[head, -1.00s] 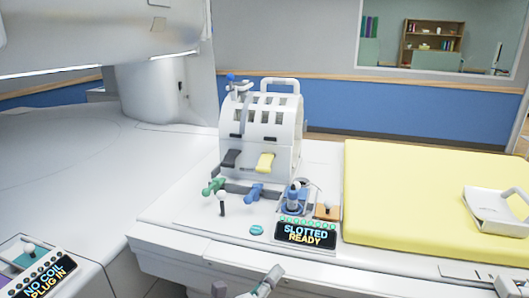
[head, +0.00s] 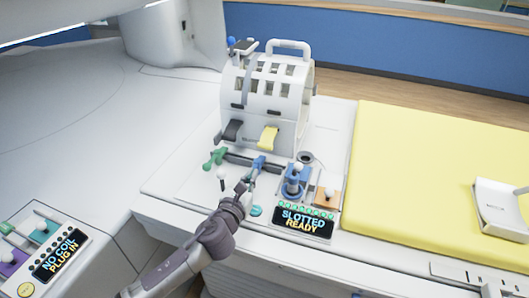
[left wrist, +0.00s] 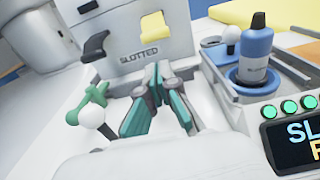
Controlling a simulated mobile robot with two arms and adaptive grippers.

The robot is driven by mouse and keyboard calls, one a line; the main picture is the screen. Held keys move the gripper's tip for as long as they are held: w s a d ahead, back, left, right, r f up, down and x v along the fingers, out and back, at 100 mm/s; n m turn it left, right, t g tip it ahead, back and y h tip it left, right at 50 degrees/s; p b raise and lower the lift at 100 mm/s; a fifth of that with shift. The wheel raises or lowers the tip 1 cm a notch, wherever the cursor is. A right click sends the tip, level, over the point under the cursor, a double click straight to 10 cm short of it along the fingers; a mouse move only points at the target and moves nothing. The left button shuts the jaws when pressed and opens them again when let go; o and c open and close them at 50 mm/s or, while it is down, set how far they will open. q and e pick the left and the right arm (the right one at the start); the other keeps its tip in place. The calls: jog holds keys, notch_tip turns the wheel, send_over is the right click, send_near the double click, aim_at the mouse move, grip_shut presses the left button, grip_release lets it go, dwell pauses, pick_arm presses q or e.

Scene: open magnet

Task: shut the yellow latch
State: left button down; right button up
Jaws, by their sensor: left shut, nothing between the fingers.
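The yellow latch (head: 268,138) is on the lower front of the white coil housing (head: 262,98). It sticks out from the face, right of a matching black latch (head: 231,130). In the left wrist view the yellow latch (left wrist: 153,27) is near the top, beyond the fingertips, with the black latch (left wrist: 96,45) to its left. My right gripper is not in view.
A green lever (head: 214,158) and a white-knobbed stick (head: 221,177) stand left of my gripper. A blue bottle-like plug (head: 294,182) and a display reading "SLOTTED READY" (head: 302,222) are to the right. A yellow mattress (head: 430,170) lies further right.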

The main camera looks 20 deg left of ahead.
aim_at(268, 138)
pick_arm(q)
jog(key=shift+w+f, duration=0.1)
jog(key=shift+w, duration=0.25)
jog(key=w, duration=0.9)
jog(key=shift+w+d+f, duration=0.2)
jog(key=shift+w+f, duration=0.1)
jog(key=shift+w, duration=0.1)
jog(key=shift+p, duration=0.3)
